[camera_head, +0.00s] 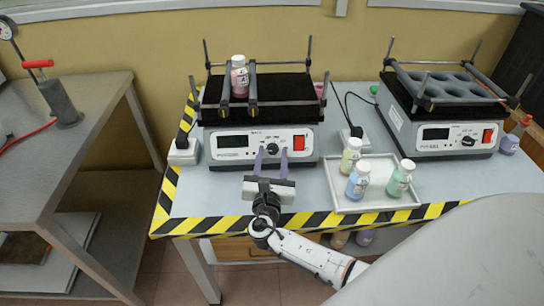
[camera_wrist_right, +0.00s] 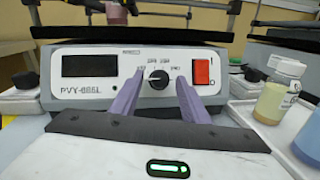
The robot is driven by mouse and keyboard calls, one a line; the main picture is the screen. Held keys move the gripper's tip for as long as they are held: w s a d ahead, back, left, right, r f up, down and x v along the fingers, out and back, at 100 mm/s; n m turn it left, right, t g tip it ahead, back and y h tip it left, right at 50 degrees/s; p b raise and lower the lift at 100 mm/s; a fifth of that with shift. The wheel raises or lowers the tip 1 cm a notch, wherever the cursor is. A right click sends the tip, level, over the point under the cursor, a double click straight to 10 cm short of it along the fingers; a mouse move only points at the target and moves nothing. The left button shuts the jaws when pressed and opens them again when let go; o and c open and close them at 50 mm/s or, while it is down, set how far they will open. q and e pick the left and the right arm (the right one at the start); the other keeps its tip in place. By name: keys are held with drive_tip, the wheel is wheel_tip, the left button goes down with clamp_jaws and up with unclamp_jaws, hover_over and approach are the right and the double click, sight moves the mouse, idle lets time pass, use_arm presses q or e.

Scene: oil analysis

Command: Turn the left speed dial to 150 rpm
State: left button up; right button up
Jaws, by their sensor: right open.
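The left shaker (camera_head: 258,146) stands on the table with a white front panel, a dark display (camera_wrist_right: 89,66) and a red switch (camera_wrist_right: 202,71). Its black speed dial (camera_wrist_right: 158,79) sits between the display and the switch, and its pointer looks roughly upward. The dial also shows in the head view (camera_head: 272,149). My right gripper (camera_head: 271,152) is open in front of the panel, with its purple fingers on either side of the dial; in the wrist view the fingers (camera_wrist_right: 157,85) appear apart from it. The display digits cannot be read. My left gripper is out of view.
A pink-labelled bottle (camera_head: 239,77) stands on the left shaker's platform. A tray (camera_head: 345,196) with several bottles lies right of my right gripper. The right shaker (camera_head: 440,132) stands further right. Black-yellow tape (camera_head: 320,220) marks the table's front edge.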

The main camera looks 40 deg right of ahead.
drive_tip(key=c, duration=1.1)
drive_tip(key=shift+o, duration=0.2)
